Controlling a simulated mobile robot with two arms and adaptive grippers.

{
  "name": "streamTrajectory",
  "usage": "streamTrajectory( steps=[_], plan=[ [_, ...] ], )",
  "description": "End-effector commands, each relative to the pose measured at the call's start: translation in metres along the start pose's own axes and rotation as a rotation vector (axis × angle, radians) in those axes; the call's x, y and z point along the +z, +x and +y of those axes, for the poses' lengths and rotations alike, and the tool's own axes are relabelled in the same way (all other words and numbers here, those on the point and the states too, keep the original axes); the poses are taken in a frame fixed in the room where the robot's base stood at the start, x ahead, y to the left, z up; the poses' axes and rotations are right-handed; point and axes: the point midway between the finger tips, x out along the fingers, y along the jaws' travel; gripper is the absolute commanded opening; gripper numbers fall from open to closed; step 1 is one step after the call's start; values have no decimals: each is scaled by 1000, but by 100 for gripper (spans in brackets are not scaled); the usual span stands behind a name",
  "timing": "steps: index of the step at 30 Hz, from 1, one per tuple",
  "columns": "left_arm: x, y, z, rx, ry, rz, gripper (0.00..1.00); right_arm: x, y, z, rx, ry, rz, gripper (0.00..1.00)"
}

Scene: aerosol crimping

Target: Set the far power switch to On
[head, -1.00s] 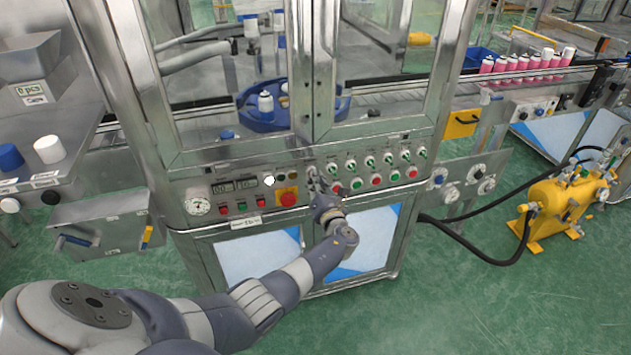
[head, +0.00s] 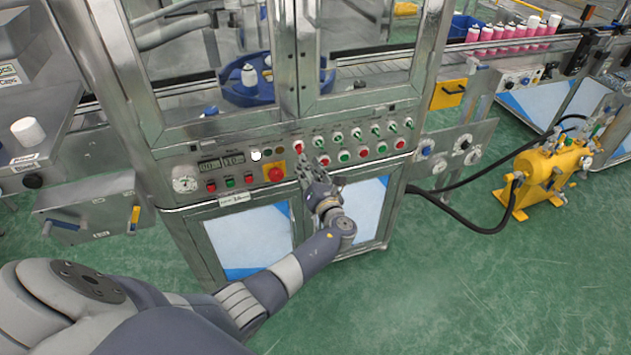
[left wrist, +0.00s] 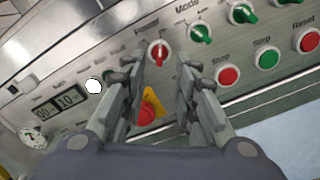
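The power switch is a red knob (left wrist: 157,53) under a "Power" label on the machine's control panel (head: 345,152). In the left wrist view its grip stands about upright in that tilted picture; I cannot read its On or Off marks. In the head view the red knob (head: 299,147) shows just above my left fingertips. My left gripper (head: 309,162) is open and empty in front of the panel. In the left wrist view its two fingers (left wrist: 160,80) stand apart, below and to either side of the knob. My right gripper is out of view.
Green selector knobs (left wrist: 201,33) and red and green push buttons (left wrist: 227,75) lie right of the switch. A red emergency stop (left wrist: 147,113) on yellow sits below it, between my fingers in the picture. Displays (head: 221,163) are to the left. A yellow pump (head: 538,172) stands at right.

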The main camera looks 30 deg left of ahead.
Motion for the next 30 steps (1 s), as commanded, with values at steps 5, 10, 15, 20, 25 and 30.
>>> streamTrajectory(
  steps=[5, 10, 15, 20, 25, 30],
  plan=[
    [-1, -35, -1, -3, -2, 1, 28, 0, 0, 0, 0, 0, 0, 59],
    [-1, -56, -1, -2, 0, 1, 28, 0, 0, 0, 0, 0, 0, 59],
    [0, -63, 0, 0, 0, 1, 28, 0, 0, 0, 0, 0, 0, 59],
    [0, -63, 0, 0, 0, 1, 28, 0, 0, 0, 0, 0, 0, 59],
    [0, -63, 0, 0, 0, 1, 28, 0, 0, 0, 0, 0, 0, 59],
    [-2, -63, -1, -3, -2, 4, 28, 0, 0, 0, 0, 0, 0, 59]
  ],
)
